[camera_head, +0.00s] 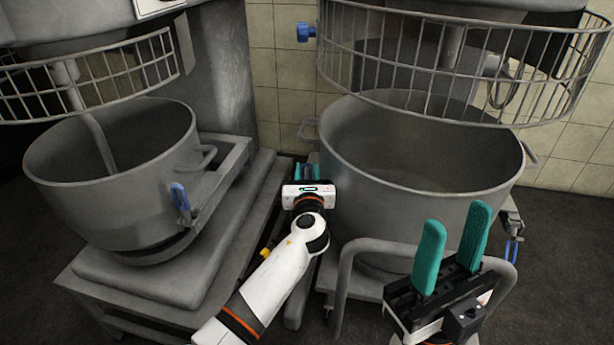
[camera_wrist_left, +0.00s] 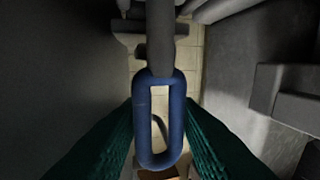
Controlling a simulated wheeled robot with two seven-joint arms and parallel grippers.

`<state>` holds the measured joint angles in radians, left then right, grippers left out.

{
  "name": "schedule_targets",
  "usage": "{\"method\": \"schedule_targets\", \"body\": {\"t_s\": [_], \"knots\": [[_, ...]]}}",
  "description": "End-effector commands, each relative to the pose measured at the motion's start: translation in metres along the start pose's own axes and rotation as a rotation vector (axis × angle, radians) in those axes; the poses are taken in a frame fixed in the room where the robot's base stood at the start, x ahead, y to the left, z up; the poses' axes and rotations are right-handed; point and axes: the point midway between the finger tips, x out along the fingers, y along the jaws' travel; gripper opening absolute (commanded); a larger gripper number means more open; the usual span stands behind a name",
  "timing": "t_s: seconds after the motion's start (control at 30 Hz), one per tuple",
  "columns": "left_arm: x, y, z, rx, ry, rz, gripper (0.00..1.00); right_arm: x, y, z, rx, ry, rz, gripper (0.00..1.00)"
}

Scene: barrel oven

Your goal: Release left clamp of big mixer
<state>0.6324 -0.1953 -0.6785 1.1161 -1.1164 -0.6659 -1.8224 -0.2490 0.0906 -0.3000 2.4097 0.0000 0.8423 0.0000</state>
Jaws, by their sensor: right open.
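The big mixer's bowl (camera_head: 420,200) stands at the right in the head view, below its wire guard. Its left clamp shows in the left wrist view as a blue oblong loop (camera_wrist_left: 142,125) hanging from a grey rod. My left gripper (camera_head: 307,170) is low beside the bowl's left side, with its teal fingers pointing away. In the left wrist view the fingers flank the loop closely; I cannot tell whether they grip it. My right gripper (camera_head: 458,245) is open and empty in front of the bowl's right side.
A smaller mixer bowl (camera_head: 115,170) with a blue-handled clamp (camera_head: 180,197) stands at the left on a grey base. A bent metal tube (camera_head: 345,275) runs in front of the big bowl. Another blue clamp (camera_head: 512,250) is at the bowl's right. The gap around my left arm is narrow.

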Motion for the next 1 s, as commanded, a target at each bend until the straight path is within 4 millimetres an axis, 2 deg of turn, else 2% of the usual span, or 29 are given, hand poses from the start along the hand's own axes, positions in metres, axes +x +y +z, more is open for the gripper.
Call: {"method": "schedule_targets", "body": {"t_s": [0.23,0.4,0.8,1.0], "knots": [[0.001,0.000,0.000,0.000,0.000,0.000,0.28,0.001,0.000,0.000,0.000,-0.001,0.000,0.42],[0.000,0.000,0.000,0.000,0.000,0.000,0.00,0.001,0.000,0.000,0.000,-0.001,0.001,0.42],[-0.001,-0.001,0.003,-0.004,0.021,0.000,0.00,-0.006,0.000,-0.003,0.000,0.001,0.003,0.42],[-0.006,-0.002,0.008,-0.022,0.086,0.000,0.00,0.007,0.000,-0.004,-0.011,-0.085,0.031,0.42]]}}
